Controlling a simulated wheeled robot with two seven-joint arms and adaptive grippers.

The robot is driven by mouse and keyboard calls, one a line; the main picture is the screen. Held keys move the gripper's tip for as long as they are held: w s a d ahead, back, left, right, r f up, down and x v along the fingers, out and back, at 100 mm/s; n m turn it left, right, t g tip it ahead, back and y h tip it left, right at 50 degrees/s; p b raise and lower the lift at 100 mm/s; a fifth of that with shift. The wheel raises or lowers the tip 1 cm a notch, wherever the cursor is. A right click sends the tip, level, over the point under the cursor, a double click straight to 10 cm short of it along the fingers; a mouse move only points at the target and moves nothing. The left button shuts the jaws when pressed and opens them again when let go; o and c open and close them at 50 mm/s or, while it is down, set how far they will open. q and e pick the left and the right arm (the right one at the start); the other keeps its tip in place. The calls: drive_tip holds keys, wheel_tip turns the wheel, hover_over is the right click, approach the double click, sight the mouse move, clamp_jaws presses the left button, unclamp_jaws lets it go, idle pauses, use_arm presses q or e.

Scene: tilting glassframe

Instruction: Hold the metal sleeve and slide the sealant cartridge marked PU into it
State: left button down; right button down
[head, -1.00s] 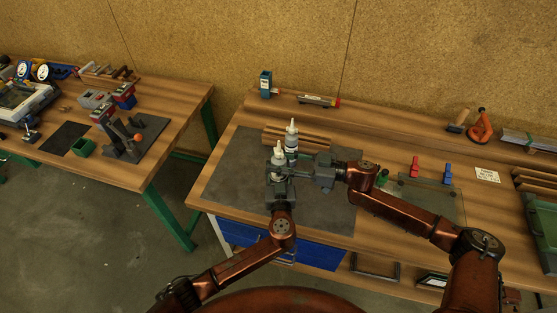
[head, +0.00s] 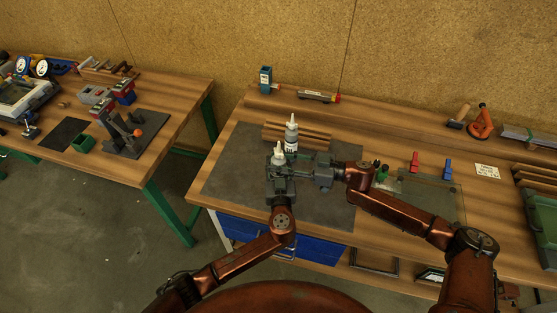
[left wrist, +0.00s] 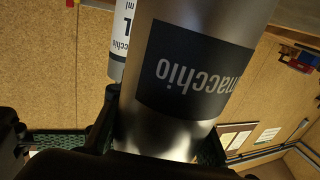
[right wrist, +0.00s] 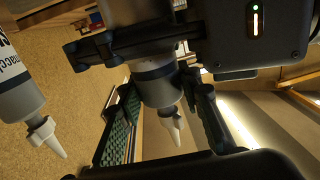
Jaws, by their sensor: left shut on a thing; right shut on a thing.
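The metal sleeve (left wrist: 192,75), a shiny cylinder with a dark label, fills the left wrist view. My left gripper (head: 281,183) is shut on it and holds it upright over the grey mat. A sealant cartridge with a white nozzle (head: 279,154) points up above the sleeve. My right gripper (head: 290,170) is shut on this cartridge from the right; it also shows in the right wrist view (right wrist: 157,85). The cartridge is in line with the sleeve, but the grippers hide how deep it sits. The PU mark cannot be read.
A second white-nozzled cartridge (head: 291,140) stands close behind the grippers. The mat's left part is clear.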

sight(279, 151)
drive_tip(key=shift+f, duration=1.15)
drive_tip(key=shift+r, duration=6.6)
drive_tip(key=shift+f, duration=2.3)
